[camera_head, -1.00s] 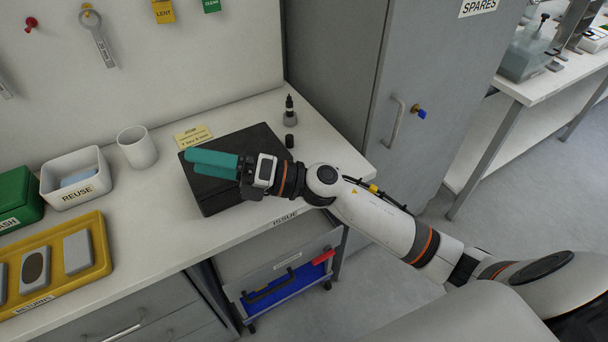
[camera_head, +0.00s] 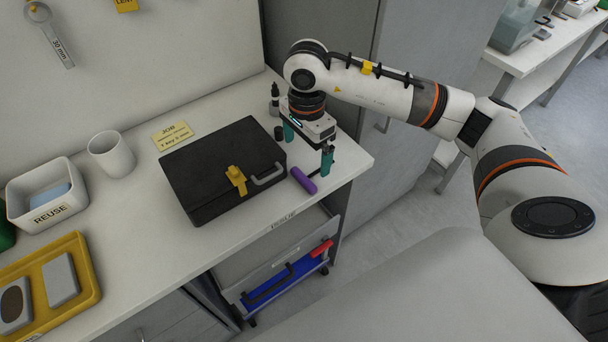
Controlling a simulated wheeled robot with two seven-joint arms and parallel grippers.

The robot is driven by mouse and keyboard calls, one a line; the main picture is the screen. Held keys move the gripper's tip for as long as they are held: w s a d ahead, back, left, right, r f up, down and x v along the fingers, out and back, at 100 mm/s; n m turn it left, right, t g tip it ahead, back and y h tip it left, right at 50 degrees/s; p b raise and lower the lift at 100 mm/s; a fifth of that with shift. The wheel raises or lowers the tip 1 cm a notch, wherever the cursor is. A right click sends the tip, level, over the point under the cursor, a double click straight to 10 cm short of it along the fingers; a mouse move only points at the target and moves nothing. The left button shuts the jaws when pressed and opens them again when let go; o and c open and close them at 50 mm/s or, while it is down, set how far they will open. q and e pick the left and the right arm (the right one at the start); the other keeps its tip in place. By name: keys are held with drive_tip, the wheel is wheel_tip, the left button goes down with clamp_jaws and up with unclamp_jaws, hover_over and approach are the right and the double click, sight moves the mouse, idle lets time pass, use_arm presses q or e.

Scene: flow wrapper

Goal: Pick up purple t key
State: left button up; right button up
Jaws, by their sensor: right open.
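A purple cylinder (camera_head: 303,181), which looks like the handle of the purple t key, lies on the white bench near its front edge, just right of the black case (camera_head: 222,175). I cannot make out a shaft on it. My right gripper (camera_head: 308,150) points down just behind and above the purple handle. Its two teal fingers are spread apart, with nothing seen between them. The handle appears apart from the fingers. My left gripper is not in view.
The closed black case has a yellow latch (camera_head: 236,179) and a grey handle (camera_head: 268,174). A dark bottle (camera_head: 275,98) stands close behind my right gripper. A white cup (camera_head: 111,154), a REUSE bin (camera_head: 47,194) and a yellow tray (camera_head: 88,283) are at left.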

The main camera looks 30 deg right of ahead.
sight(305, 176)
wheel_tip(305, 176, down, 3)
drive_tip(key=shift+f, duration=0.15)
drive_tip(key=shift+w+f+p, duration=0.2)
drive_tip(key=shift+f+p, duration=0.65)
drive_tip(key=shift+f, duration=1.8)
drive_tip(key=c, duration=1)
drive_tip(key=shift+c, duration=0.2)
drive_tip(key=shift+r, duration=0.1)
